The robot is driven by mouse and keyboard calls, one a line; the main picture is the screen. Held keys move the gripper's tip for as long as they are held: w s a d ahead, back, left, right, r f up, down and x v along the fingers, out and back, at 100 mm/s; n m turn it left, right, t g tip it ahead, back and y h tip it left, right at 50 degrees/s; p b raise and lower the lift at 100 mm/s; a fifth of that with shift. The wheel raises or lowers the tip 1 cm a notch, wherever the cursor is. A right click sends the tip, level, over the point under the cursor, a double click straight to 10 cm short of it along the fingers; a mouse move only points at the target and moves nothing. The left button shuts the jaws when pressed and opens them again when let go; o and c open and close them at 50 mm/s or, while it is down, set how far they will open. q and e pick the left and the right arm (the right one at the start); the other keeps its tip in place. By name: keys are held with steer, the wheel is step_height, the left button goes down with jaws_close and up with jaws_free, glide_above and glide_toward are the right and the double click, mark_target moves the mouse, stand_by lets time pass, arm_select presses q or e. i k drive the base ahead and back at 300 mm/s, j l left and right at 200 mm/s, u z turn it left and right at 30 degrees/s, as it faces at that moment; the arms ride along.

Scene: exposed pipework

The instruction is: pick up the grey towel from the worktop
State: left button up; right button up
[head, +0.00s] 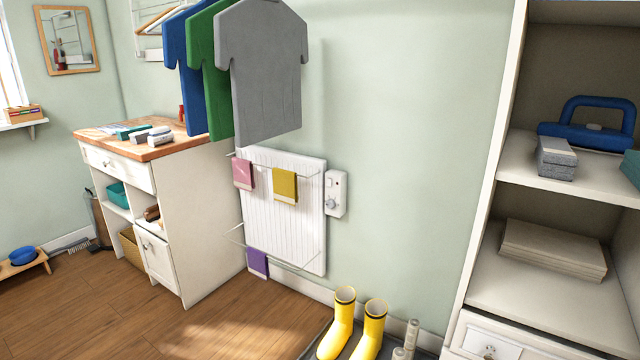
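The wooden worktop (170,150) tops a white cabinet on the left side of the head view. Near its front right lies a small grey folded-looking item (160,137), with another grey item (140,137) close beside it on the left. Either could be the grey towel; they are too small to tell for certain. A teal item (130,130) lies just behind them. Neither of my grippers is in view.
Blue, green and grey shirts (265,75) hang right of the worktop, above a white radiator (285,225) with small coloured cloths. Yellow boots (342,320) stand at the bottom. A shelf unit (490,170) fills the right side. The wooden floor (110,310) before the cabinet is mostly clear.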

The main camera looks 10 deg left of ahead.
mark_target(137, 138)
steer(key=i+j+u, duration=0.35)
steer(key=i+j, duration=0.3)
steer(key=j, duration=0.25)
steer(key=i+j+u, duration=0.3)
steer(key=i+j, duration=0.45)
steer(key=i+j+u, duration=0.35)
steer(key=i+j, duration=0.25)
steer(key=i, duration=0.2)
